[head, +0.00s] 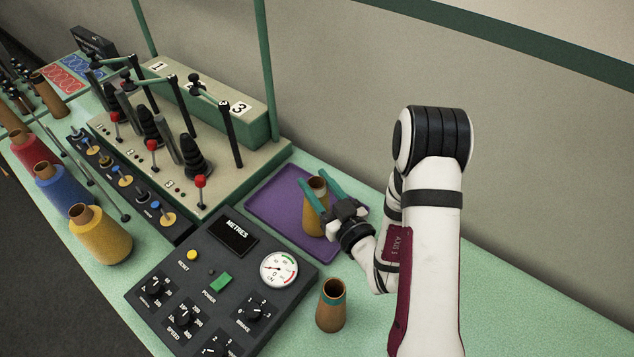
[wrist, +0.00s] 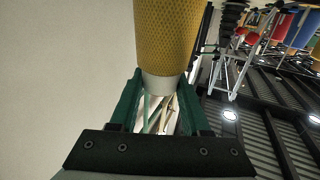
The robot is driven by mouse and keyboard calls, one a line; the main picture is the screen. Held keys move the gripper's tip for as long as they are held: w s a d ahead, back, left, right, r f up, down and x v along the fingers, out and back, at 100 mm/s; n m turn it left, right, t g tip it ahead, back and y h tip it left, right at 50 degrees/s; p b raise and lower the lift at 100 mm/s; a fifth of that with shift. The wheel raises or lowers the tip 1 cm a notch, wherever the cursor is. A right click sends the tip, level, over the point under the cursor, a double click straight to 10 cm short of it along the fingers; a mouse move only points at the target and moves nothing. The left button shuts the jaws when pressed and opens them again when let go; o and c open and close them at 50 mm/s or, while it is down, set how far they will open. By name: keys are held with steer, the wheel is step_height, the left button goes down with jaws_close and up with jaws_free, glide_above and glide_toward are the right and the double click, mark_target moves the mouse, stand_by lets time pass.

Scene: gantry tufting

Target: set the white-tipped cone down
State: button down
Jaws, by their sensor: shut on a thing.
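My gripper (head: 314,184) has its two green fingers on either side of a yellow-tan cone (head: 314,223), near the cone's brown top. In the wrist view the fingers (wrist: 162,88) are shut on the cone's pale white tip, and its yellow textured body (wrist: 168,38) extends beyond them. In the head view the cone looks roughly upright over the purple tray (head: 268,206). Whether its base touches the tray is hard to tell.
A lever stand (head: 235,165) rises behind left. Yellow (head: 100,238), blue (head: 64,190) and red (head: 32,150) cones stand at the far left.

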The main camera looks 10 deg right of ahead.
steer(key=shift+f, duration=0.2)
steer(key=shift+c, duration=1.8)
jaws_free()
steer(key=shift+r, duration=0.1)
steer(key=shift+s+d+r, duration=0.1)
steer(key=shift+s+d, duration=0.05)
steer(key=shift+s, duration=0.05)
steer(key=v, duration=0.5)
